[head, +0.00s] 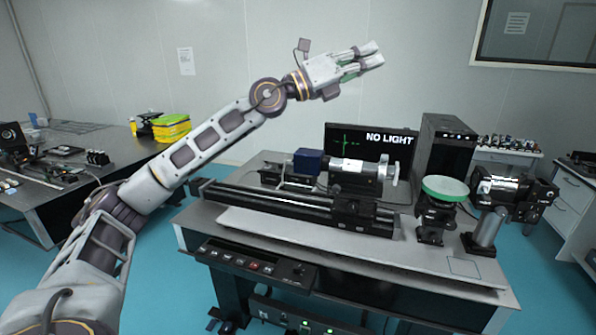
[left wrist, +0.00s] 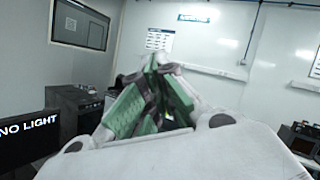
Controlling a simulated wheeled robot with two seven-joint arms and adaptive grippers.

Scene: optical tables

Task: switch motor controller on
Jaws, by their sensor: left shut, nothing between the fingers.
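My left gripper (head: 372,55) is raised high above the optical table (head: 460,280), in front of the back wall. It is shut and empty. In the left wrist view its green-padded fingers (left wrist: 155,70) come together at the tips. A black control panel (head: 255,264) with a row of small buttons and a knob is fixed at the table's front edge, well below the gripper. Below it are dark boxes with small green lights (head: 305,322), partly cut off by the frame. I cannot tell which of these is the motor controller. My right gripper is not in view.
On the table stand a long black rail (head: 290,205), a motor-like unit (head: 355,178), a green disc on a mount (head: 445,187) and a camera-like device (head: 505,190). A monitor (head: 375,143) reads "NO LIGHT". Air around the raised gripper is clear.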

